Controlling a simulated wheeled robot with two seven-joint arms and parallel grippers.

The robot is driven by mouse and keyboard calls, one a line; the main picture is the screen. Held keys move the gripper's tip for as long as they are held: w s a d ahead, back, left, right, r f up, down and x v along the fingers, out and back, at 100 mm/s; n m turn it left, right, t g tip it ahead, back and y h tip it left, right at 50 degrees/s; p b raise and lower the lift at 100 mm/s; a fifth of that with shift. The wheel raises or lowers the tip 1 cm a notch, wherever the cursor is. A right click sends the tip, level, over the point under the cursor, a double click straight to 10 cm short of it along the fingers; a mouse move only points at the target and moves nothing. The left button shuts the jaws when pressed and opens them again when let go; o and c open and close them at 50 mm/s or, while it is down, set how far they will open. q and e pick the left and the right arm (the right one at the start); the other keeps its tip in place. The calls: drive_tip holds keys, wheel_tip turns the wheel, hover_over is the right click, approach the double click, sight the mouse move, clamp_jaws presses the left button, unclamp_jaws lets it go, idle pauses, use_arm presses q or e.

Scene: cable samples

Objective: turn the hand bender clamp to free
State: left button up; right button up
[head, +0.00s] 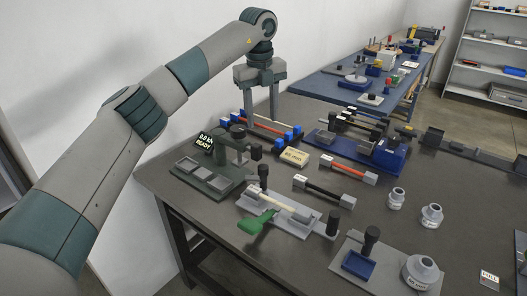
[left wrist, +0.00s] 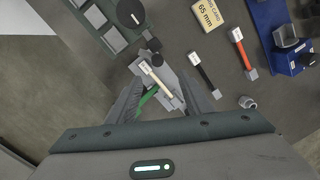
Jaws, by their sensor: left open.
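The hand bender appears to be the light grey plate (head: 300,232) near the front of the table, with black upright posts (head: 263,175) at its back and right. A green lever (head: 257,222) sticks out at its left front. A cream cable sample (head: 278,205) with pale ends lies across it. My left gripper (head: 261,117) is open and empty, pointing down above the back left of the table, well above the bender. In the left wrist view the green lever (left wrist: 148,97) and cream sample (left wrist: 157,76) show between the open fingers, farther below. The clamp's setting cannot be read.
A dark green tester (head: 205,178) with a READY display stands behind the bender. Black (head: 321,187) and red (head: 346,169) samples lie to the right. A grey plate with a blue tray (head: 358,265) lies in front.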

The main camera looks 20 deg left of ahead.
sight(263, 167)
use_arm(q)
drive_tip(key=n+p, duration=0.1)
drive_tip(key=n+g+p, duration=0.1)
drive_tip(key=n, duration=0.1)
drive_tip(key=shift+w+f+p, duration=0.15)
drive_tip(key=shift+w+p, duration=0.2)
use_arm(e)
drive_tip(key=s, duration=0.1)
drive_tip(key=s+f, duration=0.1)
drive_tip(key=s, duration=0.1)
drive_tip(key=shift+s+d+f+t, duration=0.1)
drive_tip(key=shift+s+f+t, duration=0.05)
drive_tip(key=shift+f+t, duration=0.2)
use_arm(q)
drive_tip(key=shift+f, duration=0.15)
use_arm(e)
drive_tip(key=shift+s, duration=0.1)
use_arm(q)
wheel_tip(263, 167, down, 17)
drive_tip(key=p, duration=0.4)
use_arm(e)
drive_tip(key=s+d+f+g, duration=0.1)
drive_tip(key=s+d+g, duration=0.1)
drive_tip(key=s, duration=0.5)
drive_tip(key=s+d+f+g+h, duration=0.1)
drive_tip(key=s+d+g, duration=0.1)
drive_tip(key=s+d, duration=0.2)
drive_tip(key=s, duration=0.3)
drive_tip(key=shift+s+f, duration=0.2)
drive_tip(key=shift+f, duration=0.1)
